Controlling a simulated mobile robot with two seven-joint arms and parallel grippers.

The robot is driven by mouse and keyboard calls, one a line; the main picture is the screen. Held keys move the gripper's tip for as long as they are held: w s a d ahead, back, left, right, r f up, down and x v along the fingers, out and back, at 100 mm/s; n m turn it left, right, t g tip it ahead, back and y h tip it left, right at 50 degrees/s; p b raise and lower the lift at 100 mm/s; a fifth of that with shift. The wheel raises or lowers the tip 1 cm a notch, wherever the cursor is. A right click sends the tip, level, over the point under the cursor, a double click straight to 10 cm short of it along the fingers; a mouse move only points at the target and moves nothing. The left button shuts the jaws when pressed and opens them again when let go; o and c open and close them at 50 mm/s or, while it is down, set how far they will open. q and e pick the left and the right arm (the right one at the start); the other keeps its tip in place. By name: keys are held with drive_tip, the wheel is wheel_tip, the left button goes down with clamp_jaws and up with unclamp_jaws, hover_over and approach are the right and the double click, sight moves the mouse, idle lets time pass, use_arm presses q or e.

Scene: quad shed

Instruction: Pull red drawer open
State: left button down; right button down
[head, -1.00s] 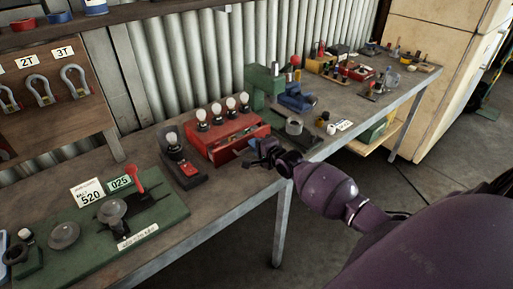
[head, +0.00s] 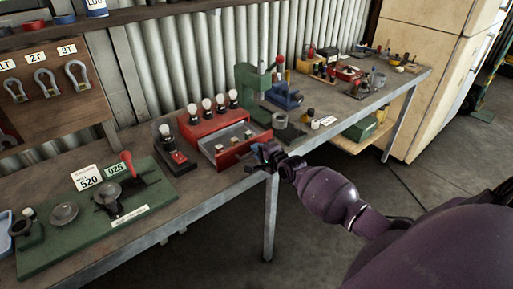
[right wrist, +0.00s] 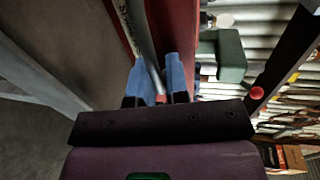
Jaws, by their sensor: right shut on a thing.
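The red drawer (head: 236,153) is pulled out from its red box (head: 203,123) on the workbench, toward the front edge. Its grey inside shows, with several small light-coloured pieces in it. My right gripper (head: 262,155) is at the drawer's front, near its right end. In the right wrist view its blue fingers (right wrist: 159,80) are shut on the drawer's handle (right wrist: 142,40), a grey bar beside the red drawer front. The exact contact is partly hidden by the fingers. My left gripper is not in view.
Several bulbs (head: 207,105) stand on the red box. A bulb tester (head: 174,150) stands to its left and a green press (head: 253,84) behind to the right. A green board (head: 70,228) lies at the left. The bench's front edge is close below my gripper.

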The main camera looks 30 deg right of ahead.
drive_tip(key=shift+a+f, duration=0.1)
drive_tip(key=shift+f, duration=0.3)
drive_tip(key=c, duration=1.3)
unclamp_jaws()
drive_tip(key=shift+o, duration=0.2)
drive_tip(key=shift+w+r, duration=0.1)
drive_tip(key=shift+r, duration=0.05)
drive_tip(key=shift+r, duration=0.1)
drive_tip(key=v, duration=1)
drive_tip(key=shift+s+p, duration=0.3)
drive_tip(key=shift+s, duration=0.1)
